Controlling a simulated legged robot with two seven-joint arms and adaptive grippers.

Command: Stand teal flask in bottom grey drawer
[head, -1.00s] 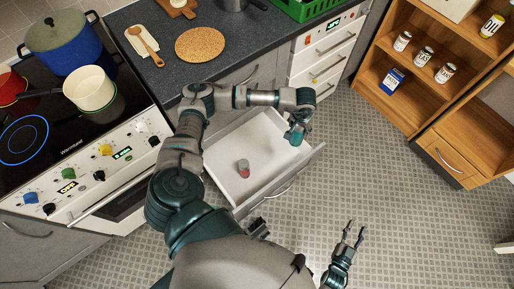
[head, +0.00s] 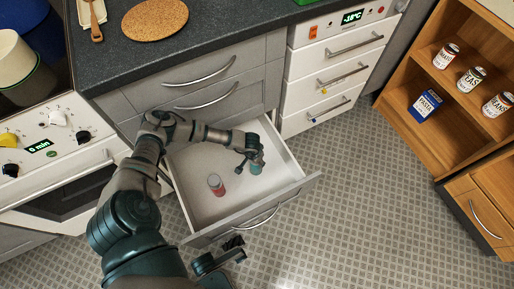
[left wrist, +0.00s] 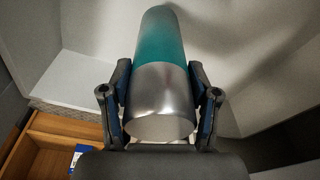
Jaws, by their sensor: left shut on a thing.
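The grey drawer (head: 205,216) is pulled out below the counter, with a white inside. My left gripper (head: 253,159) is over the right part of its inside, shut on the teal flask (head: 257,169). In the left wrist view the flask (left wrist: 162,45) lies between both fingers (left wrist: 160,103), with a teal body and a silver metal end towards the gripper. White walls surround it there. I cannot tell whether the flask touches the drawer floor.
A small red and grey can (head: 216,186) stands in the drawer, left of the flask. Closed grey drawers (head: 205,72) are above and a white drawer unit (head: 332,75) is to the right. A wooden shelf (head: 408,122) stands far right; the floor between is clear.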

